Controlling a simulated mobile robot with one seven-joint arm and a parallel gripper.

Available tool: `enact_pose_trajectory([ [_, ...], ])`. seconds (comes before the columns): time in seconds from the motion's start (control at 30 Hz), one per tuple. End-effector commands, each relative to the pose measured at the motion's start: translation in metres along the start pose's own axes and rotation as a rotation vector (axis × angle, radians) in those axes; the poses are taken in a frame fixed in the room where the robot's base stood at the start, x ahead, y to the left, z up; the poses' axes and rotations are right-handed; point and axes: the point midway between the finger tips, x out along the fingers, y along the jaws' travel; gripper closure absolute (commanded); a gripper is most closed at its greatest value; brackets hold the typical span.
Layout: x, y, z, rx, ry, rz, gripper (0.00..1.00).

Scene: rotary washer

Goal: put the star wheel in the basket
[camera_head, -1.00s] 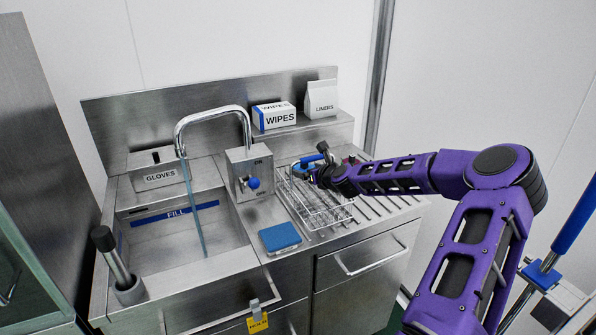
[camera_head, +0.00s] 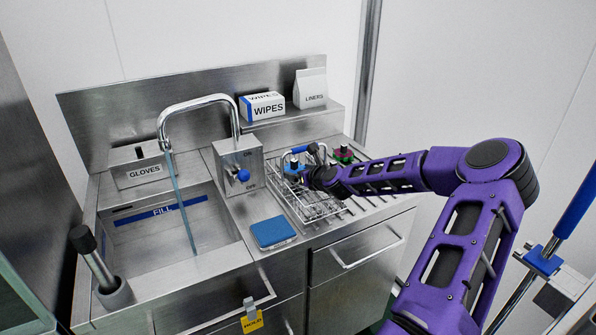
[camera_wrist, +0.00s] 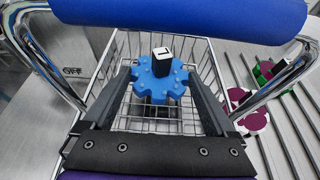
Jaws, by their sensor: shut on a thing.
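The star wheel (camera_wrist: 160,80) is a blue toothed disc with a black-and-white hub. In the wrist view it is between the two dark fingers of my gripper (camera_wrist: 160,88), which is shut on it. The wire basket (camera_wrist: 120,47) surrounds it in that view, with the mesh floor below. I cannot tell whether the wheel touches the floor. In the head view the star wheel (camera_head: 292,171) shows at the back of the basket (camera_head: 308,212), partly hidden by my gripper (camera_head: 305,175).
The basket's blue handle bar (camera_wrist: 180,18) crosses above the wheel. Green (camera_wrist: 264,72) and magenta (camera_wrist: 250,110) parts lie on the ribbed drainboard (camera_head: 385,190) to the right. A tap box (camera_head: 238,165), a blue sponge-like pad (camera_head: 273,232) and the sink (camera_head: 175,235) are left of the basket.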

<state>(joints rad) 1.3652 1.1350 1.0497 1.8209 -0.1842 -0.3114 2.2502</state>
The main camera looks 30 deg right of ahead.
Motion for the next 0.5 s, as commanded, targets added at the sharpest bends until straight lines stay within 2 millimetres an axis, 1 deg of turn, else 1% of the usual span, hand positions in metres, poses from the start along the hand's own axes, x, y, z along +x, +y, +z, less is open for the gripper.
enact_pose_trajectory([
  [0.17,0.0025,-0.0002,-0.0054,0.002,-0.001,-0.001,0.64],
  [0.27,0.0021,-0.0002,-0.0044,0.001,-0.001,-0.001,0.64],
  [0.3,0.0021,-0.0002,-0.0047,0.001,-0.001,-0.001,0.03],
  [0.33,0.0021,-0.0002,-0.0047,0.001,-0.001,-0.001,0.0],
  [0.5,0.0021,-0.0001,-0.0048,0.001,0.0,0.0,0.0],
])
